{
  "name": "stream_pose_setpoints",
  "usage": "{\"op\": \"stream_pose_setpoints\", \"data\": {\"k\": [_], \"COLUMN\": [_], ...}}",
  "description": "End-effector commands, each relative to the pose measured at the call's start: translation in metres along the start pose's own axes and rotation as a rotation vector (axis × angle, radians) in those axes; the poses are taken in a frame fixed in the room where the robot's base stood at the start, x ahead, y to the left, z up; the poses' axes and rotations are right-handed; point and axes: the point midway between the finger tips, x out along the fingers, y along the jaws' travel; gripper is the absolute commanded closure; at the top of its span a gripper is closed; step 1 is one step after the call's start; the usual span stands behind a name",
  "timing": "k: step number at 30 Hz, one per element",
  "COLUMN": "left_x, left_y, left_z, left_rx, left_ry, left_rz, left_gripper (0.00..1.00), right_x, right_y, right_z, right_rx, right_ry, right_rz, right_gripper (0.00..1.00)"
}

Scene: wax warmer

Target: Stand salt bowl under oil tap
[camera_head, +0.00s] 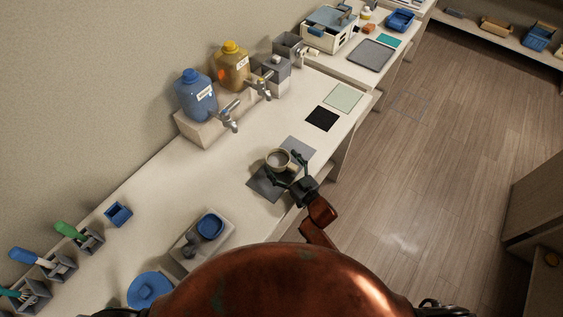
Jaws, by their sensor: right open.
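A small beige bowl (278,159) with grey-brown contents, which I take for the salt bowl, stands on the counter at the edge of a dark grey mat (262,184). My right gripper (284,168) is open, with its fingers on either side of the bowl's near part; I cannot tell whether they touch it. A yellow jug (232,66) and a blue jug (195,96) stand on a raised ledge at the wall. The yellow jug's tap (262,88), likely the oil tap, and the blue jug's tap (231,117) overhang the counter. Their labels are unreadable. My left gripper is not in view.
A grey-blue mat (298,150), a black mat (321,119) and a pale green mat (343,98) lie along the counter's right edge. A blue dish (210,225) sits on a grey device at front left. The counter below the taps looks clear.

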Motion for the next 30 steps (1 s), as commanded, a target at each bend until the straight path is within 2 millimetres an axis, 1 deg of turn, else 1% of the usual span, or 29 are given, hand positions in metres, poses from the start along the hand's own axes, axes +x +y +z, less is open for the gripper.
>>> {"op": "stream_pose_setpoints", "data": {"k": [3, 4, 8, 12, 15, 18, 22, 30], "left_x": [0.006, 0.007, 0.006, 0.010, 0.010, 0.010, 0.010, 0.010], "left_y": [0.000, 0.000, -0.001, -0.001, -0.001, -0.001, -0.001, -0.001], "left_z": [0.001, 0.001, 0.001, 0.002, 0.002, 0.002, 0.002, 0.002], "left_rx": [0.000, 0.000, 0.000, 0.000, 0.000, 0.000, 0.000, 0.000], "left_ry": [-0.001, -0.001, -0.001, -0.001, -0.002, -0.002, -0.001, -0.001], "left_rz": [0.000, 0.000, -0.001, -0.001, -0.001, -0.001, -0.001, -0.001], "left_gripper": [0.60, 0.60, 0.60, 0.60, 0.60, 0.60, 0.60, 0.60], "right_x": [0.000, -0.003, -0.027, -0.051, -0.065, -0.074, -0.078, -0.078], "right_y": [0.000, 0.000, 0.001, 0.005, 0.006, 0.006, 0.006, 0.006], "right_z": [0.003, 0.003, 0.002, 0.006, 0.005, 0.005, 0.004, 0.004], "right_rx": [-0.002, -0.002, -0.001, -0.001, -0.001, -0.001, 0.000, 0.000], "right_ry": [0.000, -0.001, -0.002, -0.002, -0.001, -0.001, 0.000, 0.000], "right_rz": [0.000, 0.001, 0.001, 0.000, 0.000, 0.000, 0.000, 0.000], "right_gripper": [0.16, 0.16, 0.16, 0.16, 0.16, 0.16, 0.16, 0.16]}}
